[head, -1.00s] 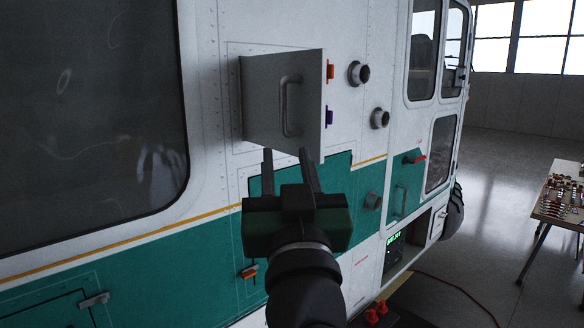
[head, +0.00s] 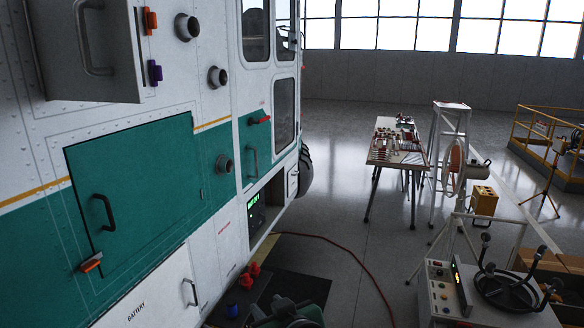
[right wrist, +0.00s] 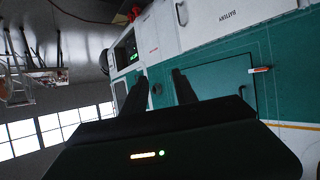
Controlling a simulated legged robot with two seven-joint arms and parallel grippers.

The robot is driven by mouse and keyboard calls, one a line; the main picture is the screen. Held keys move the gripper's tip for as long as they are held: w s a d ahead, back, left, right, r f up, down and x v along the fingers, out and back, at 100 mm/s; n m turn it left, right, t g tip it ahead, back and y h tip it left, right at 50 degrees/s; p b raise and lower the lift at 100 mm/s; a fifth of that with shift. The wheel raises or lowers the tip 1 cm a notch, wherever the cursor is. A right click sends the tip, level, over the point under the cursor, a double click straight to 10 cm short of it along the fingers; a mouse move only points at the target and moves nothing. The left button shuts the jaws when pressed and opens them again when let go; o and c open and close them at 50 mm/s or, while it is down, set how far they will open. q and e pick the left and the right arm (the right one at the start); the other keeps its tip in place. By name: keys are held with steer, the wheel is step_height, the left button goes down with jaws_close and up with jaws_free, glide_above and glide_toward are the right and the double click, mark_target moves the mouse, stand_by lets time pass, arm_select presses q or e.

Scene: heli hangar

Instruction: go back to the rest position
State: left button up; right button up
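My right gripper (head: 288,314) shows only in part at the bottom edge of the head view, low beside the helicopter, with its fingers not clear there. In the right wrist view its two dark fingers (right wrist: 157,84) stand apart with nothing between them, so it is open and empty. They point toward the green and white helicopter side, and I see no contact. My left gripper is in neither view. The helicopter (head: 150,180) fills the left of the head view. Its grey hatch door (head: 85,60) with a handle stands open at the top left.
A table with tools (head: 398,158) stands farther back. A fan (head: 455,165), a yellow box (head: 484,201) and a control console (head: 440,295) are at the right. A red hose (head: 350,262) lies across the floor. Open floor lies between the helicopter and the table.

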steer(key=s+d+f+m+g+h+b, duration=0.1)
steer(key=s+d+f+g+h+b, duration=0.15)
steer(key=d+f, duration=0.6)
steer(key=s+d+f+m+g+h+b, duration=0.15)
steer(key=s+d+f, duration=0.35)
steer(key=f, duration=0.7)
steer(key=s+d+f+m+g+h+b, duration=0.1)
steer(key=s+d+f+m+g+b, duration=0.2)
steer(key=s+d+f, duration=0.7)
steer(key=shift+s+d+f+g+h, duration=0.3)
steer(key=shift+s+d+f+g, duration=0.05)
steer(key=shift+s+f+g, duration=0.6)
steer(key=shift+d, duration=0.3)
steer(key=shift+a, duration=0.2)
